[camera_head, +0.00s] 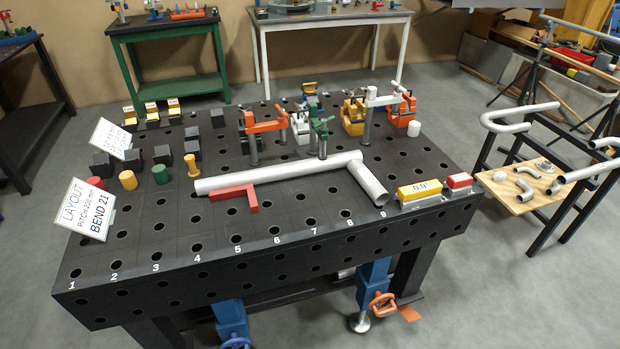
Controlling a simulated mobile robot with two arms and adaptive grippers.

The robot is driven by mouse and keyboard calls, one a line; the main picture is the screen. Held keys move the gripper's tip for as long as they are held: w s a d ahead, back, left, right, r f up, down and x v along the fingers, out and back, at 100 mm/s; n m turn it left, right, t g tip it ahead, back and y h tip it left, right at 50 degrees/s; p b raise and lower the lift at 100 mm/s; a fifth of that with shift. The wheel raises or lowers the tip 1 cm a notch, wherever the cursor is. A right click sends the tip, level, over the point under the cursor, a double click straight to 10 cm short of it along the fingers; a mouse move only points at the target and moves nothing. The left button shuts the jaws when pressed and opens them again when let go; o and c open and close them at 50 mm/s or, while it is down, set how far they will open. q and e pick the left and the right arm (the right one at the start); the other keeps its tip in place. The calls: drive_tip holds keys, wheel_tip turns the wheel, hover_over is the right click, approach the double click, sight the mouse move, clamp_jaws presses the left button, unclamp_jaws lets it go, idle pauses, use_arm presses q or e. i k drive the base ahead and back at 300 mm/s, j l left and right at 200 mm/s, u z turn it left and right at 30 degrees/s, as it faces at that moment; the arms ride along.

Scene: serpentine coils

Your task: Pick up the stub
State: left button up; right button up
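A short grey pipe piece, which looks like the stub (368,183), lies on the black perforated table (290,225) near its front right. Its far end meets the right end of a long grey pipe (275,174) at an angle; I cannot tell whether they are joined. Its open near end faces the front edge, above the hole marked 9. Neither of my grippers is in view.
A red square (236,195) lies against the long pipe. A yellow level (419,190) and a red block (459,181) sit right of the stub. Clamps (369,110) stand behind. Signs, blocks and coloured cylinders fill the left. The front strip is clear.

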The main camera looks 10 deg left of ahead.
sight(371, 185)
drive_tip(key=i+l+u, duration=0.15)
drive_tip(key=u, duration=0.3)
drive_tip(key=i+l+u, duration=0.1)
drive_tip(key=l+u, duration=0.2)
drive_tip(key=u, duration=0.15)
drive_tip(key=l+u, duration=0.3)
drive_tip(key=u, duration=0.2)
drive_tip(key=i+l, duration=0.05)
